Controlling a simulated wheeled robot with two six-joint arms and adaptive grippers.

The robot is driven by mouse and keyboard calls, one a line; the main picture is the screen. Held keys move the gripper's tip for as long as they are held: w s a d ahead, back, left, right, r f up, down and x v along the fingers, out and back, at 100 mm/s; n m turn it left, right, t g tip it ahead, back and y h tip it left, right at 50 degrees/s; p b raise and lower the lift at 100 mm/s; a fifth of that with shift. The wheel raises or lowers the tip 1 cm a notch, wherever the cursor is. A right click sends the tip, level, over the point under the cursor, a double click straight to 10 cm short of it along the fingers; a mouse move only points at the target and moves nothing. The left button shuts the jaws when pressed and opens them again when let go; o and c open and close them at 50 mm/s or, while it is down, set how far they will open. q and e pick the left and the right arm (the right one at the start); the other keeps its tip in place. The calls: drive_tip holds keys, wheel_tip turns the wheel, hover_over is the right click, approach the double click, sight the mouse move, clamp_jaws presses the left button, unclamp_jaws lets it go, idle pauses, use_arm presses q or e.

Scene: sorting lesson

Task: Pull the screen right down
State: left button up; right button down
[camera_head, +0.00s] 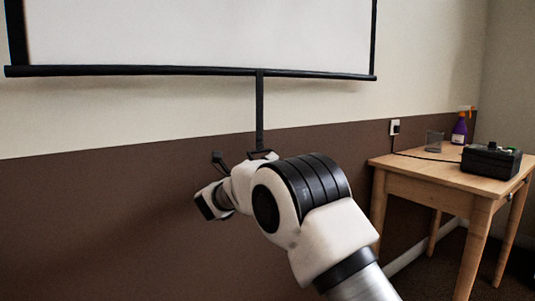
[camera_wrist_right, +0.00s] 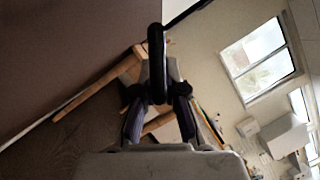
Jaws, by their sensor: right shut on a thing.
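The white screen (camera_head: 200,32) hangs on the wall, with a dark bar (camera_head: 180,71) along its lower edge. A dark strap (camera_head: 260,108) runs straight down from the bar to a dark handle (camera_head: 262,154). The handle is partly hidden behind my right arm in the head view. My left gripper is in neither view.
A wooden table (camera_head: 425,169) stands at the right, with a black box (camera_head: 491,161), a purple spray bottle (camera_head: 459,129) and a mesh cup (camera_head: 434,140). A cable runs to a wall socket (camera_head: 394,127). The wall left of my arm is clear.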

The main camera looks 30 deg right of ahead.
drive_tip(key=shift+d+f, duration=0.15)
drive_tip(key=shift+f, duration=0.8)
drive_tip(key=c, duration=1.6)
unclamp_jaws()
drive_tip(key=o, duration=0.4)
drive_tip(key=shift+d+f, duration=0.1)
drive_tip(key=shift+d, duration=0.15)
drive_tip(key=shift+c, duration=0.2)
drive_tip(key=v, duration=1.2)
